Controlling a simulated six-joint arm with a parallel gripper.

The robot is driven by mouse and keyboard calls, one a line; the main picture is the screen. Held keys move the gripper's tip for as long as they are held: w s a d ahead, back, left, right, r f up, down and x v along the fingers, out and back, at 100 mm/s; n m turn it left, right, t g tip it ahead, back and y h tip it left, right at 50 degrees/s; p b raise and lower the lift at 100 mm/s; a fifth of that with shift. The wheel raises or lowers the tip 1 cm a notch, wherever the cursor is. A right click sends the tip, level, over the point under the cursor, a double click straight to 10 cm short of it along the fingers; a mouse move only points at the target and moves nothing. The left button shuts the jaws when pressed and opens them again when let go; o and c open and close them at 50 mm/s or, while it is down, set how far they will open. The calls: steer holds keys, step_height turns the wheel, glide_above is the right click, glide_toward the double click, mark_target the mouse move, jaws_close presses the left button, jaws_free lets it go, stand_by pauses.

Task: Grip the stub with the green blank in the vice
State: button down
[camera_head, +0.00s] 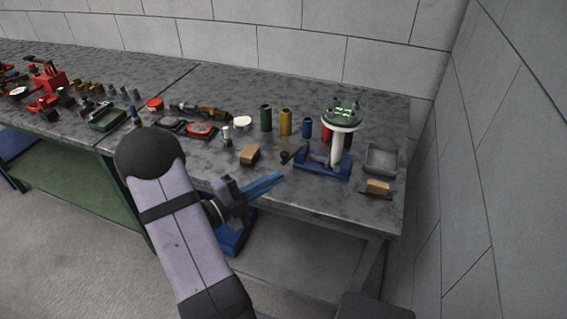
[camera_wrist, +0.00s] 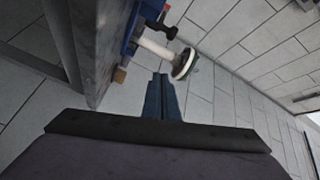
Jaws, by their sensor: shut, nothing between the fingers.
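The white stub (camera_head: 338,148) stands upright in the blue vice (camera_head: 318,166) near the front right of the bench. A wide round flange with the green blank (camera_head: 343,112) tops it. In the wrist view the stub (camera_wrist: 155,47) shows as a white pipe, with its flange (camera_wrist: 182,64) at the end and part of the blue vice (camera_wrist: 130,28) behind. My gripper (camera_head: 281,174) has long blue fingers, shut and empty, at the bench's front edge left of the vice. In the wrist view its fingertips (camera_wrist: 160,76) appear below the stub, apart from it.
Green (camera_head: 266,118) and yellow (camera_head: 285,122) cylinders stand behind and left of the vice. A cardboard-coloured block (camera_head: 249,154) lies left of it. A grey tray (camera_head: 380,160) and another block (camera_head: 377,187) are to its right. A block wall closes off the right side.

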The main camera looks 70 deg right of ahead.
steer(key=shift+s+a+f+m+t+h, duration=0.1)
steer(key=shift+a+m+t+h, duration=0.2)
steer(key=shift+t, duration=0.25)
steer(key=shift+s+a+f+m+t+h, duration=0.1)
steer(key=shift+a+t+h, duration=0.05)
steer(key=shift+t+h, duration=0.35)
steer(key=d+p, duration=0.1)
steer(key=d, duration=0.2)
steer(key=s+d+p, duration=0.1)
steer(key=d, duration=0.2)
steer(key=d+p, duration=0.1)
steer(key=d, duration=0.2)
steer(key=shift+s+d+r, duration=0.1)
steer(key=shift+s+d, duration=0.05)
steer(key=shift+s, duration=0.1)
steer(key=shift+w+f, duration=0.2)
steer(key=shift+w, duration=0.4)
steer(key=shift+w+d, duration=0.1)
steer(key=shift+w, duration=0.1)
